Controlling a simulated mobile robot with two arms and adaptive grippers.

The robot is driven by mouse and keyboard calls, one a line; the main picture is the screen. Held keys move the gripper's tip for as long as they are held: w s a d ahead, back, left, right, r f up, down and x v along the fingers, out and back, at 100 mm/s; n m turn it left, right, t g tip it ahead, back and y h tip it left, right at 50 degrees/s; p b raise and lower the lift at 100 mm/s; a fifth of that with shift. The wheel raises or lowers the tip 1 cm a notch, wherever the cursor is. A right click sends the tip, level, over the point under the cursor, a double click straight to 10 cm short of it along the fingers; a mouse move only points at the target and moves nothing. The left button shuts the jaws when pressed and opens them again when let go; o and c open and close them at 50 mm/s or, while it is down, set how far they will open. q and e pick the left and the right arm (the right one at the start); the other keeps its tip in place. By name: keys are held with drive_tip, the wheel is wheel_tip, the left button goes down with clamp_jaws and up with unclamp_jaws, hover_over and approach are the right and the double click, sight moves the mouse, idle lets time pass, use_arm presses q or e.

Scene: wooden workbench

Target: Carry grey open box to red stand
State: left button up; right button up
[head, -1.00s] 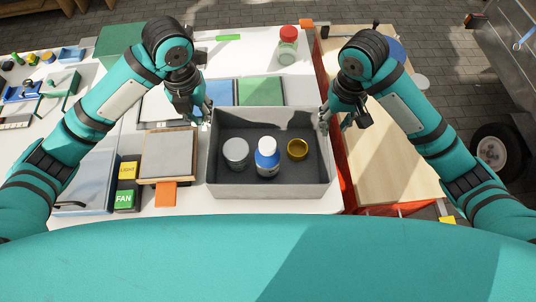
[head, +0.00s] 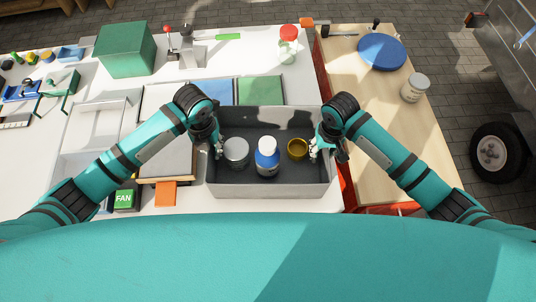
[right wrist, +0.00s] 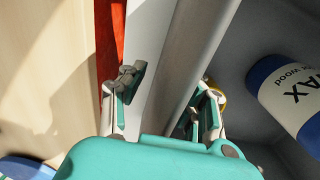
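The grey open box (head: 270,190) sits on the white worktop in the middle of the head view. It holds a grey-lidded can (head: 236,153), a blue and white bottle (head: 267,157) and a yellow round container (head: 297,149). My left gripper (head: 218,149) is at the box's left wall; its finger gap is too small to judge. My right gripper (head: 317,150) is at the right wall. In the right wrist view, its fingers (right wrist: 170,97) are apart, one on each side of the wall (right wrist: 192,65). A red structure (head: 347,188) shows beside the worktop; whether it is the stand is unclear.
A wooden top (head: 385,130) at the right bears a blue disc (head: 382,52) and a jar (head: 414,88). Its middle is bare. A red-lidded jar (head: 288,45) stands behind the box. A green block (head: 125,50) and trays crowd the left.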

drive_tip(key=shift+f, duration=0.3)
drive_tip(key=shift+c, duration=0.4)
clamp_jaws()
drive_tip(key=shift+r, duration=0.1)
